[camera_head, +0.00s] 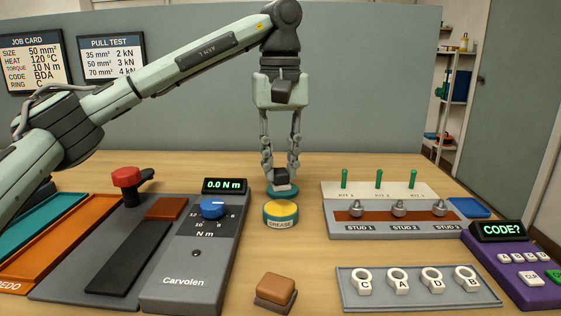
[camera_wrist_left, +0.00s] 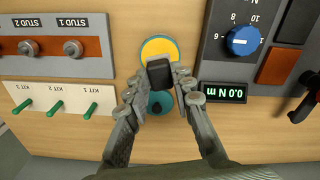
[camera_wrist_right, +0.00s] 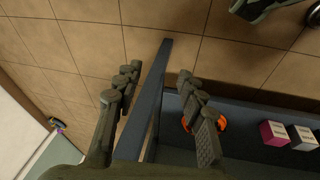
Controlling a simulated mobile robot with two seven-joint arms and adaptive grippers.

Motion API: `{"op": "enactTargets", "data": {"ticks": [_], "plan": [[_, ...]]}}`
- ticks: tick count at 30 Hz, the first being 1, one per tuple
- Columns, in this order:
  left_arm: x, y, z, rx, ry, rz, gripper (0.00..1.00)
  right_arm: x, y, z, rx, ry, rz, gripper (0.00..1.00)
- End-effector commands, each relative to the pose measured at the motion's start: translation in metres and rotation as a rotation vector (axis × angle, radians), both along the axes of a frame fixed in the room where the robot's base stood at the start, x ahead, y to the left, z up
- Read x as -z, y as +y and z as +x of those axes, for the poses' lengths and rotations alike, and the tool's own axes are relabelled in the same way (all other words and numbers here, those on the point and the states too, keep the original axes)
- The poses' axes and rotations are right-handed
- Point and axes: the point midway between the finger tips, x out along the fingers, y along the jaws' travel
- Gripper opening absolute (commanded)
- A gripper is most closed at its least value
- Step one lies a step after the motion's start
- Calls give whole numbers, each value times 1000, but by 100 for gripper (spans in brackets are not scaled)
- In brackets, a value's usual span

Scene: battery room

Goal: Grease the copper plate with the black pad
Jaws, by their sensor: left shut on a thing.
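My left gripper (camera_head: 281,168) points straight down with its fingers shut on a black pad (camera_head: 282,177). The pad is just above a small teal disc (camera_head: 283,191), behind the round grease tin (camera_head: 280,211) with its yellow top. In the left wrist view the pad (camera_wrist_left: 159,73) shows between the fingertips, overlapping the tin (camera_wrist_left: 158,46); contact with the disc cannot be told. A copper-coloured plate (camera_head: 424,208) lies under the studs on the grey stud block at the right. My right gripper (camera_wrist_right: 160,84) is open and empty, away from the table.
The torque device (camera_head: 186,263) stands left of the tin. A brown block (camera_head: 275,287) lies in front, and a ring tray (camera_head: 353,303) at the front right. Green pegs (camera_head: 379,180) stand behind the studs. The purple keypad (camera_head: 509,262) is at the right edge.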

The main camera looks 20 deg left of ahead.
Motion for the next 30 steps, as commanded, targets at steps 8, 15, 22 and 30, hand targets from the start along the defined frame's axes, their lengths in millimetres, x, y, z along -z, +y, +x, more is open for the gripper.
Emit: {"op": "enactTargets", "data": {"ticks": [8,15,22,30], "plan": [[19,0,0,0,0,0,0,-31,-1,0,2,-19,-16,40],[30,0,0,-1,0,0,0,-56,-2,-4,4,-30,-29,40],[34,0,0,-1,0,0,0,-69,-2,-7,6,-34,-35,40],[34,0,0,-1,0,0,0,-70,-2,-8,7,-33,-35,40]]}}
